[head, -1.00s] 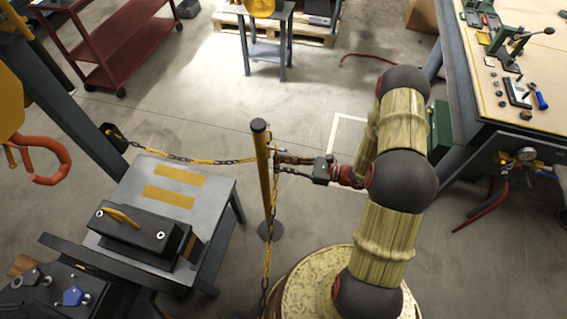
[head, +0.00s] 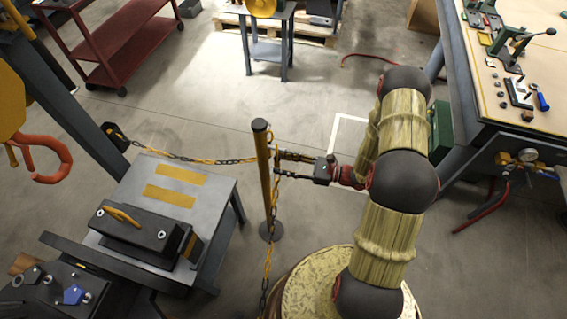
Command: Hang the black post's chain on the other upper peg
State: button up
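A yellow post (head: 264,185) with a dark top stands upright on a round floor base. One black-and-yellow chain (head: 205,160) runs from it to a black post-like piece (head: 116,136) on the left, beside the dark slanted beam. Another chain (head: 267,262) hangs down the post's right side toward the bottom of the picture. My gripper (head: 279,164) points left at the upper part of the yellow post, close to its right side. Its two fingers are spread, one above the other. The upper pegs and the chain ends are too small to make out.
A grey table (head: 218,192) with a black casing (head: 140,231) stands left of the yellow post. A workbench (head: 500,105) with tools is at the right. A red cart (head: 105,45) is at the back left.

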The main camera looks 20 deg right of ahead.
jog(key=shift+d, duration=0.1)
jog(key=v, duration=1.1)
jog(key=shift+s+d, duration=0.25)
jog(key=shift+d, duration=0.1)
jog(key=shift+f, duration=0.1)
